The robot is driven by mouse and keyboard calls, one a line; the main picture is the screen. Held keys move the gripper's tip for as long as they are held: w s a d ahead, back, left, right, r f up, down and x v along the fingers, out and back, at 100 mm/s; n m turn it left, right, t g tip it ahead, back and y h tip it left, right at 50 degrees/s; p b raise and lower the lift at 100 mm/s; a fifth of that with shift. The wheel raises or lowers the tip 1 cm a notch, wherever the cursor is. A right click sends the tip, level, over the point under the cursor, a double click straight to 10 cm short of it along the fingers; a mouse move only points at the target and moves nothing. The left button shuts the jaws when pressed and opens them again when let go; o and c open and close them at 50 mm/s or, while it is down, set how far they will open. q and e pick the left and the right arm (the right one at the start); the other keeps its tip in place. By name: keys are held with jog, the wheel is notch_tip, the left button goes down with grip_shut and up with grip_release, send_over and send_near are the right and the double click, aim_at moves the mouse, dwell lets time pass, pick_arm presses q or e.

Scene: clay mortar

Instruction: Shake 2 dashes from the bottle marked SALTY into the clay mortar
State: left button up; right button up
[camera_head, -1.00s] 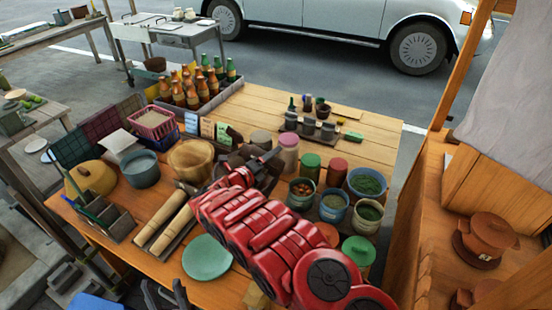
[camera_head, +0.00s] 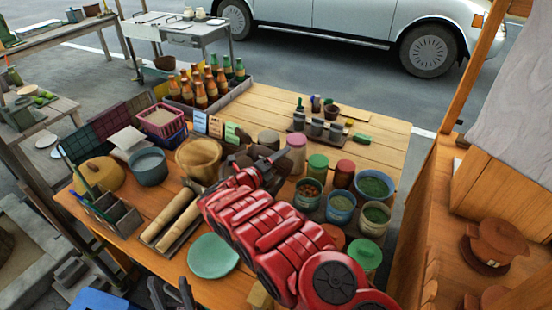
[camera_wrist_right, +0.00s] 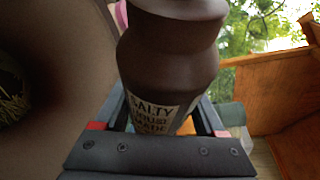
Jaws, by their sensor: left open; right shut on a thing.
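My right gripper (camera_head: 258,166) is shut on a dark brown bottle (camera_wrist_right: 170,60). In the right wrist view its pale label reads SALTY, with smaller words below. The bottle's top is cut off by the frame, and its tilt is hard to tell. In the head view it is mostly lost among dark shapes by the gripper. The tan-brown clay mortar (camera_head: 198,152) stands left of that gripper; a large brown rounded surface (camera_wrist_right: 55,60), probably the mortar, lies close beside the bottle in the wrist view. My left gripper (camera_head: 172,294) is open and empty at the bottom edge.
Sauce bottles (camera_head: 200,92) stand behind the mortar. Two rolling pins (camera_head: 170,218) and a green plate (camera_head: 213,256) lie in front. Jars and filled pots (camera_head: 340,205) stand right of my right arm. The table's back right (camera_head: 380,115) has some bare room.

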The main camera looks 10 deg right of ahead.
jog(key=shift+s+d+n+t+h, duration=0.25)
jog(key=shift+d+n, duration=0.1)
jog(key=shift+n, duration=0.25)
jog(key=shift+s+d+n+t+h, duration=0.15)
jog(key=shift+d+n+h, duration=0.15)
jog(key=shift+n, duration=0.3)
jog(key=shift+d+f+n+h, duration=0.15)
jog(key=shift+d+n+h, duration=0.15)
jog(key=shift+n, duration=0.2)
jog(key=b, duration=0.2)
jog(key=shift+a+r+n+b, duration=0.1)
jog(key=shift+r+n+b, duration=0.3)
jog(key=r+n+t+b, duration=0.1)
jog(key=r+n+b, duration=0.1)
jog(key=b, duration=0.2)
jog(key=shift+w+a, duration=0.1)
jog(key=shift+r+n+h+b, duration=0.2)
jog(key=shift+n+h+b, duration=0.1)
jog(key=shift+h+b, duration=0.05)
jog(key=shift+a+r+n+t, duration=0.15)
jog(key=shift+r+n+t, duration=0.25)
jog(key=shift+r+n, duration=0.4)
